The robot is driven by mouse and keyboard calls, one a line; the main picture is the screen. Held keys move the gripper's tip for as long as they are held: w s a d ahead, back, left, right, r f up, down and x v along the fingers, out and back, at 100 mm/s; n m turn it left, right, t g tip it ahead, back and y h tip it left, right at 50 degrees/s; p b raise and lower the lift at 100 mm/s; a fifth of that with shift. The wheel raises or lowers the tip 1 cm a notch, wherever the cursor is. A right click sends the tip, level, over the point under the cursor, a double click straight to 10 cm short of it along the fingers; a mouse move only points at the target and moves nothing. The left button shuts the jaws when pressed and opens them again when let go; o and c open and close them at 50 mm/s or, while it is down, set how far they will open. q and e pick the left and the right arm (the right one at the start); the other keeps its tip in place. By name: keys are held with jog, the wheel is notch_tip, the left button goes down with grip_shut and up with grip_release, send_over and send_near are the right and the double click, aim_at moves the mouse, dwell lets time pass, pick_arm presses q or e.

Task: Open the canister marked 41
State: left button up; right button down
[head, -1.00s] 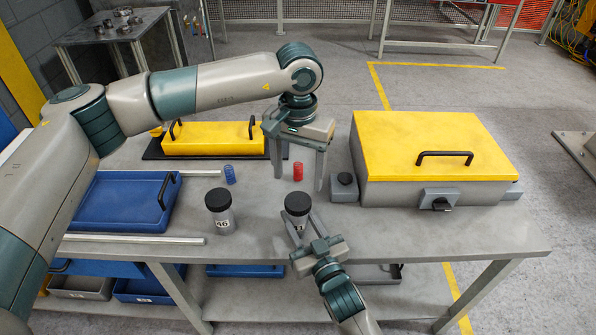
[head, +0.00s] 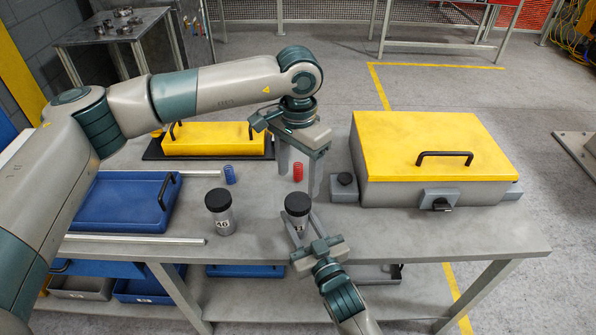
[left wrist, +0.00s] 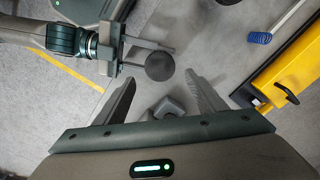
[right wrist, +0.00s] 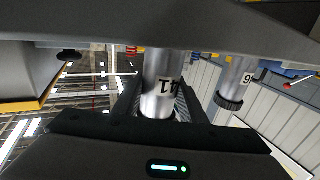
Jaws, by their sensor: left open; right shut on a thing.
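The canister marked 41 (head: 299,227) stands upright near the table's front edge, a grey cylinder with its black lid (head: 297,203) on. My right gripper (head: 301,222) is shut on its body from the front; the right wrist view shows the canister (right wrist: 160,95) between the fingers, its number upside down. My left gripper (head: 299,175) is open and empty, pointing down behind the canister. In the left wrist view the lid (left wrist: 160,66) shows beyond the open left fingers, apart from them.
A canister marked 46 (head: 220,214) stands to the left. A red spring (head: 298,172) and a blue spring (head: 229,174) stand behind. A grey box with a yellow lid (head: 430,145) fills the right. A blue tray (head: 120,200) and yellow case (head: 210,139) lie left and back.

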aim_at(298, 201)
pick_arm(q)
jog(key=shift+f, duration=3.75)
